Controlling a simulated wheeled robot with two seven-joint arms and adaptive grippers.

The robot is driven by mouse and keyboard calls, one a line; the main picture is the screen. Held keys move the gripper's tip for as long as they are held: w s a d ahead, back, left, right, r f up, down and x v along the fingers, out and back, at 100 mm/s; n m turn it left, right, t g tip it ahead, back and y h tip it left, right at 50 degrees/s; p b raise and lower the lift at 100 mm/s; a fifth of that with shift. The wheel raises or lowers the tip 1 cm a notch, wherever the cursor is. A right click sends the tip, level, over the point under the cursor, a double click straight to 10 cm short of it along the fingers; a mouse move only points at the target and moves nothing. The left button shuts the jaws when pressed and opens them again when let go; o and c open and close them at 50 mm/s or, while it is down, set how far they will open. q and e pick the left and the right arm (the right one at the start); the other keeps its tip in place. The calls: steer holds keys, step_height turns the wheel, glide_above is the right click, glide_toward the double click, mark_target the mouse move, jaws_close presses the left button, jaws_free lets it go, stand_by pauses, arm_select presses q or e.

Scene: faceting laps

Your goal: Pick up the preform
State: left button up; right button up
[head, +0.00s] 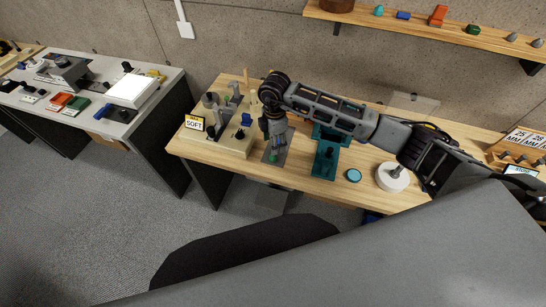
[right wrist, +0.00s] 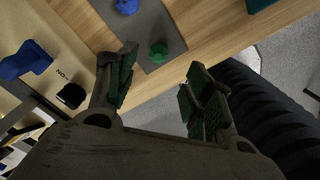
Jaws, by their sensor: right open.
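A small green faceted piece, which looks like a preform, (right wrist: 158,52) lies on a grey pad (right wrist: 150,22) in the right wrist view. It also shows in the head view (head: 273,158), just in front of my gripper. A blue piece (right wrist: 127,6) lies on the same pad, partly cut off by the top edge. The frames do not show which piece is meant. My right gripper (right wrist: 163,66) is open and empty; its fingers are on either side of the green piece in the picture, and it hangs over the pad in the head view (head: 277,141). My left gripper is out of view.
A beige machine (head: 232,141) with a blue part and a "SOFT" sign (head: 194,123) stands left of the pad. A teal fixture (head: 325,160), a teal disc (head: 353,175) and a white wheel (head: 393,178) stand to the right. The table's front edge is close to the pad.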

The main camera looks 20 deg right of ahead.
mark_target(273, 157)
steer(key=shift+f, duration=1.7)
steer(key=shift+w+f+p, duration=0.1)
steer(key=shift+f+p, duration=0.6)
steer(key=shift+f, duration=1.9)
steer(key=c, duration=1)
